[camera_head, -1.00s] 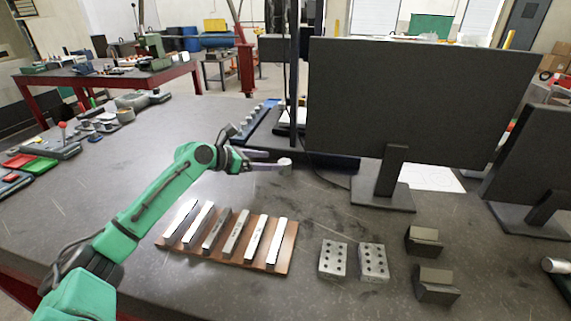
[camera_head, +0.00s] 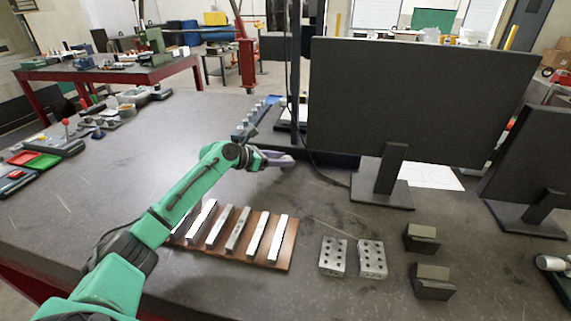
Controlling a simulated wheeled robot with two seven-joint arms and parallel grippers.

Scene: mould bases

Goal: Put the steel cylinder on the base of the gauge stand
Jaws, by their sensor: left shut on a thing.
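The steel cylinder (camera_head: 287,161) is a small light-grey piece at the tips of my left gripper (camera_head: 279,159). The gripper is shut on it and hides part of it. My left arm reaches in from the lower left, across the grey bench. The gauge stand (camera_head: 295,70) looks to be the tall dark post behind the gripper, left of the large monitor. Its dark base (camera_head: 325,158) shows low, close behind and right of the cylinder, partly hidden by the monitor. I cannot tell whether the cylinder touches it. My right gripper is not in view.
A brown board (camera_head: 275,263) with several steel bars lies below the arm. Two drilled blocks (camera_head: 333,257) (camera_head: 371,259) and two dark V-shaped blocks (camera_head: 421,238) (camera_head: 433,281) stand to the right. The large monitor (camera_head: 410,100) blocks the back right. A cable hangs near the post.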

